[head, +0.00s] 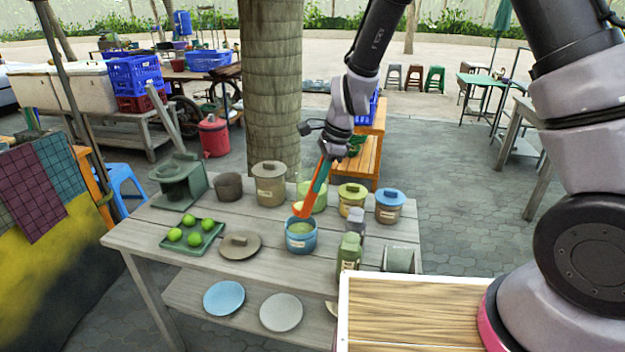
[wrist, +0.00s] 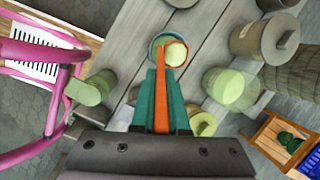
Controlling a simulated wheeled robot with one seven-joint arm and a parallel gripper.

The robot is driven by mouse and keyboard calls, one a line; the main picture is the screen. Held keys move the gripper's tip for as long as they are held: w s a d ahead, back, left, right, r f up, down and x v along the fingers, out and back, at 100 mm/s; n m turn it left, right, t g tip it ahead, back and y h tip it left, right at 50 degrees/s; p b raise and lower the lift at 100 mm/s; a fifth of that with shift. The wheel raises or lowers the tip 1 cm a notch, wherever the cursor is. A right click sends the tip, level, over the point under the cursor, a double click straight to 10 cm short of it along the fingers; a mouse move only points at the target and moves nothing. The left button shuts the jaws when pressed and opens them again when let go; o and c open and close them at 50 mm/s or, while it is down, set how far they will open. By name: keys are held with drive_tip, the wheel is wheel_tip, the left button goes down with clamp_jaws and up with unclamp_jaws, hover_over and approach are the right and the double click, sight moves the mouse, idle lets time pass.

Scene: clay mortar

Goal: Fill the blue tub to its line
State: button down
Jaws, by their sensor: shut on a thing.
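The blue tub (head: 301,244) stands open near the middle of the wooden table, with greenish contents inside; its line cannot be made out. My gripper (head: 320,178) is above and slightly right of it, shut on an orange scoop (head: 309,202). The scoop slants down to the tub's mouth. In the wrist view, the teal fingers (wrist: 162,78) hold the orange handle (wrist: 160,90), and the scoop's bowl holds pale yellow-green stuff (wrist: 175,53) over the tub (wrist: 155,50). Whether the bowl touches the tub is unclear. A translucent green container (head: 318,202) stands just behind.
Lidded jars (head: 351,200) (head: 390,206) stand right of the tub, and a green bottle (head: 348,255) stands close at front right. A brown lid (head: 240,245) and a green tray (head: 208,240) of limes lie left. A large brown jar (head: 270,185) stands behind.

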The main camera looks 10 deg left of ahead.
drive_tip(key=shift+w+d+f+g+y, duration=0.15)
drive_tip(key=shift+w+d+y, duration=0.1)
drive_tip(key=shift+d+y, duration=0.25)
drive_tip(key=shift+w+d+g+y, duration=0.15)
drive_tip(key=shift+w+d+y, duration=0.1)
drive_tip(key=shift+d+y, duration=0.25)
drive_tip(key=w+d+f+g+y, duration=0.2)
drive_tip(key=d+f+y, duration=0.3)
drive_tip(key=f+y, duration=0.1)
drive_tip(key=shift+d+f+m+g+y, duration=0.25)
drive_tip(key=shift+f+m+g+y, duration=0.15)
drive_tip(key=shift+y, duration=0.5)
